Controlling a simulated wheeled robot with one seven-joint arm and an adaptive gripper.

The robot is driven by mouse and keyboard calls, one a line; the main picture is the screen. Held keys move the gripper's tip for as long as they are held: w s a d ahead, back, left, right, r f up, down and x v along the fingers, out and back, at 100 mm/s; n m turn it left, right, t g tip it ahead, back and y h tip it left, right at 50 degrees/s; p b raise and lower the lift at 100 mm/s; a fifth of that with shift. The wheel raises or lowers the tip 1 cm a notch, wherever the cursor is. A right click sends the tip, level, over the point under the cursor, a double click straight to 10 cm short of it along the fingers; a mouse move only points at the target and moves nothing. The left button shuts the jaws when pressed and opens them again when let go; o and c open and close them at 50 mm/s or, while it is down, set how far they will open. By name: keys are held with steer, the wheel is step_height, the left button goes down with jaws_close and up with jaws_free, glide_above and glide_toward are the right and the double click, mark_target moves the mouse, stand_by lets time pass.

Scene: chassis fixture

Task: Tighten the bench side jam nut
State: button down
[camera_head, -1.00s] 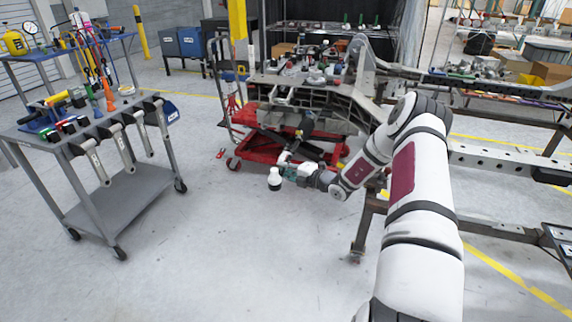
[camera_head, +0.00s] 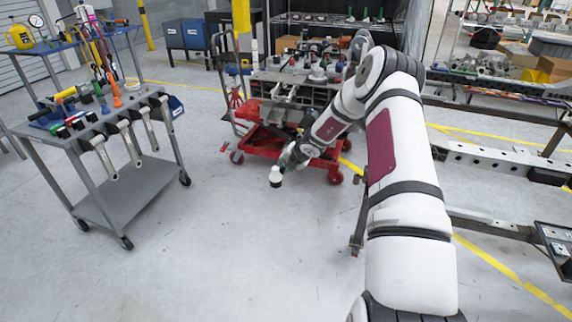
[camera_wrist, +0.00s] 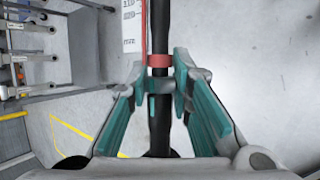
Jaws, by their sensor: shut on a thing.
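My gripper (camera_head: 284,163) hangs low over open floor, between the grey tool cart and the red lift cart. In the wrist view its teal fingers (camera_wrist: 161,82) are shut on a dark rod-like tool (camera_wrist: 160,130) with a red band, which runs up and down the picture. In the head view a white cylindrical piece with a dark end (camera_head: 275,175) shows just below the gripper; I cannot tell if it is part of the held tool. The jam nut cannot be made out; the cluttered chassis fixture (camera_head: 290,90) stands behind the gripper.
The grey tool cart (camera_head: 150,180) stands at left, with several wrenches (camera_head: 103,158) hanging on its side. The red lift cart (camera_head: 265,145) stands under the fixture. Metal frame rails (camera_head: 490,160) run along the right. The floor in front is clear.

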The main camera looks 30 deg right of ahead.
steer(key=shift+a+p, duration=0.2)
steer(key=shift+p, duration=0.1)
steer(key=shift+w+d+r+g, duration=0.1)
steer(key=shift+r+g, duration=0.05)
steer(key=shift+g, duration=0.15)
steer(key=c, duration=1.4)
jaws_free()
steer(key=shift+d, duration=0.1)
steer(key=v, duration=1.2)
steer(key=shift+a, duration=0.3)
